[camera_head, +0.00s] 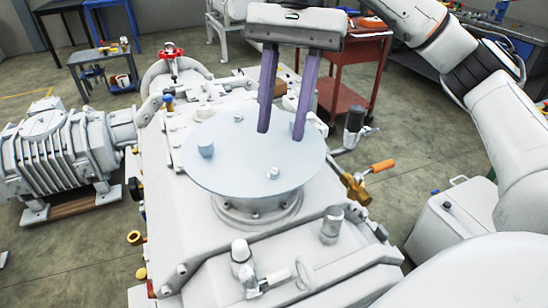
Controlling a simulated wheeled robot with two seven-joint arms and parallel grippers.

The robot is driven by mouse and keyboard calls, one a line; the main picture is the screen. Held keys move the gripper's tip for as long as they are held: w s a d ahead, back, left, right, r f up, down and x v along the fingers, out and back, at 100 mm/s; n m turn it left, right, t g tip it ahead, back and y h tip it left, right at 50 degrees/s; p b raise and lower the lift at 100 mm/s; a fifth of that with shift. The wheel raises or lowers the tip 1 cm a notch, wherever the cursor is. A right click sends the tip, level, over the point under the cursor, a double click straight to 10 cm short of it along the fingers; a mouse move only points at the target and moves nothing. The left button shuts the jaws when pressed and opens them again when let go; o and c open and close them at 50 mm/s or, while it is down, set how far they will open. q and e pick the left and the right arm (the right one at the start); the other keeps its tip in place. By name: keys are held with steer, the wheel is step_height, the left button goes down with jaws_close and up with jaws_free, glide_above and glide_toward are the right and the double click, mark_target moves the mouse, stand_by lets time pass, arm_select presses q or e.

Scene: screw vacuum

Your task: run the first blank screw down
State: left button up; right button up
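A round pale blank plate (235,165) lies on the flange of the white vacuum pump. A small screw (272,173) stands on the plate near its front. Another small screw head (238,117) shows near the plate's back edge. A short grey-blue cylinder (205,146) stands on the plate's left side. My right gripper (281,134) points down over the plate's back right, with two long purple fingers apart and nothing between them. The fingertips appear behind the front screw; whether they touch the plate I cannot tell. My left gripper is not in view.
A ribbed grey motor (60,150) stands at the left. An orange-handled valve (368,180) sits right of the plate, and a metal stub (331,225) rises at the front right. A red trolley (350,75) stands behind. The air above the plate's left half is clear.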

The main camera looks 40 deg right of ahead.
mark_target(273, 171)
steer(key=x, duration=0.5)
steer(key=shift+a+f, duration=0.2)
steer(key=shift+f, duration=0.1)
jaws_close()
